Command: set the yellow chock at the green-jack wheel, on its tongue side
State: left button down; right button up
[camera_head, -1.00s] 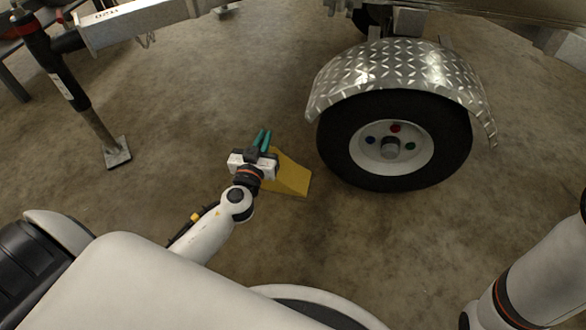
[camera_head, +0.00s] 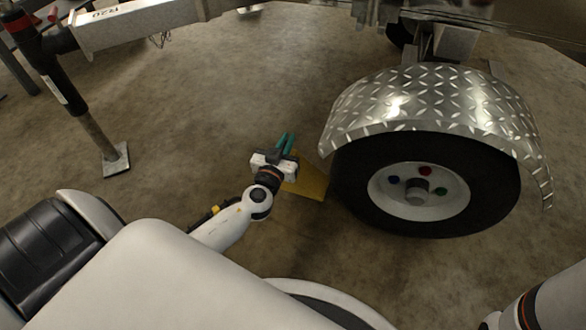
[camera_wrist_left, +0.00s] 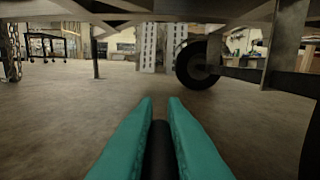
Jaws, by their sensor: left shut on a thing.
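The yellow chock (camera_head: 308,182) is low by the floor, just left of the tyre of a trailer wheel (camera_head: 425,190), on the side toward the drawbar. A narrow gap seems to show between chock and tyre; I cannot tell whether they touch. My left gripper (camera_head: 287,139), with teal fingers, covers part of the chock. It is shut on the chock; in the left wrist view its fingers (camera_wrist_left: 160,101) flank a dark round bar (camera_wrist_left: 160,150). The jack (camera_head: 75,95) in sight is dark with a red band; no green shows on it. My right gripper is out of view.
A diamond-plate fender (camera_head: 435,105) overhangs the wheel. The drawbar (camera_head: 140,22) crosses the upper left, with the jack's foot plate (camera_head: 116,160) on the floor. The concrete floor (camera_head: 215,110) between jack and wheel is clear. The left wrist view shows another wheel (camera_wrist_left: 198,65) beyond.

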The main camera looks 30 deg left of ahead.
pick_arm(q)
notch_tip(320, 180, down, 6)
jog(key=b, duration=0.3)
jog(key=shift+f+b, duration=0.1)
jog(key=shift+b, duration=0.2)
jog(key=c, duration=1.5)
grip_release()
jog(key=p+v, duration=0.1)
jog(key=v, duration=1.1)
jog(key=shift+p, duration=0.4)
